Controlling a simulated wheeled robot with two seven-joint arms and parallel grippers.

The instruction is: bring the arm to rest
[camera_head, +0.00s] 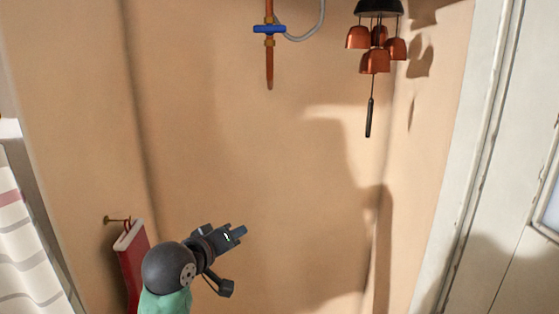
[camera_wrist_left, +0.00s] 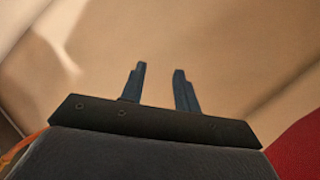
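My left arm comes in from the lower left in the head view, with a dark round joint above a green sleeve. Its gripper (camera_head: 238,233) is raised in front of the tan wall and points right. In the left wrist view the two blue-grey fingers of the gripper (camera_wrist_left: 160,85) stand apart with only the tan wall behind the gap. The left gripper is open and holds nothing. My right gripper shows in neither view.
A red item (camera_head: 131,262) hangs from a wall hook beside my left arm. A copper pipe with a blue valve handle (camera_head: 269,29) and a copper bell chime (camera_head: 375,61) hang higher up. A striped cloth (camera_head: 22,240) is at left, a white door frame (camera_head: 470,160) at right. The middle wall is clear.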

